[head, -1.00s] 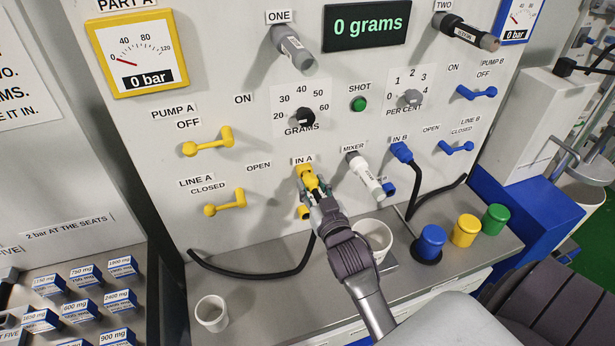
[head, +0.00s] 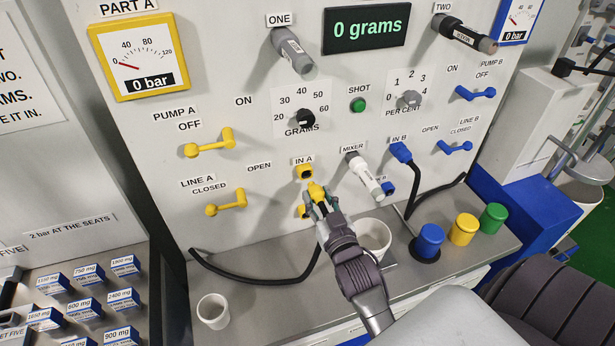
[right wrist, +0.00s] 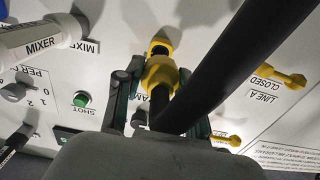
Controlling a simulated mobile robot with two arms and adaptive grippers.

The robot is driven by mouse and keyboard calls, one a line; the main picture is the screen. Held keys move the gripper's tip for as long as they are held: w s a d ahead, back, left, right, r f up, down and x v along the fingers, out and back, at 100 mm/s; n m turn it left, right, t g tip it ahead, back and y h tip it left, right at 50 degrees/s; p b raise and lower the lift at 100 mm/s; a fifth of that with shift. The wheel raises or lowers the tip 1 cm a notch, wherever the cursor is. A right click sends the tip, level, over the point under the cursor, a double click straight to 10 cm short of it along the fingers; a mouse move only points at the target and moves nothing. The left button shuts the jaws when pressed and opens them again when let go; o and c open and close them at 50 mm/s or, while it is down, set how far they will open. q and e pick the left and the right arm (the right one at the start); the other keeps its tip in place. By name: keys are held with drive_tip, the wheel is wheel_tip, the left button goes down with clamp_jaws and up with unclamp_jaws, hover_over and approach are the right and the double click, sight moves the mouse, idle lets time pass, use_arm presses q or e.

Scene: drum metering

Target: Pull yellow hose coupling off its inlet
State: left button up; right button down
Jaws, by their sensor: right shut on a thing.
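The yellow hose coupling (head: 317,191) is in my right gripper (head: 322,207), which is shut on it. It is apart from the yellow IN A inlet (head: 305,172), a little below and to the right of it, and the inlet's dark opening shows. In the right wrist view the coupling (right wrist: 159,76) sits between the fingers (right wrist: 150,92), close to a yellow fitting with a dark opening (right wrist: 160,47). The black hose (head: 262,279) hangs from the coupling and curves along the bench. My left gripper is not in view.
Another yellow fitting (head: 304,211) sits below IN A, partly hidden by my gripper. The white mixer nozzle (head: 366,176) and blue IN B coupling (head: 402,152) are to the right. A white cup (head: 373,238) stands beside my right arm. The yellow LINE A handle (head: 226,203) is left.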

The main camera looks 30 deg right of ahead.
sight(321, 203)
drive_tip(key=shift+s, duration=0.3)
drive_tip(key=shift+a, duration=0.1)
drive_tip(key=shift+p+v, duration=0.65)
drive_tip(key=shift+v, duration=1.35)
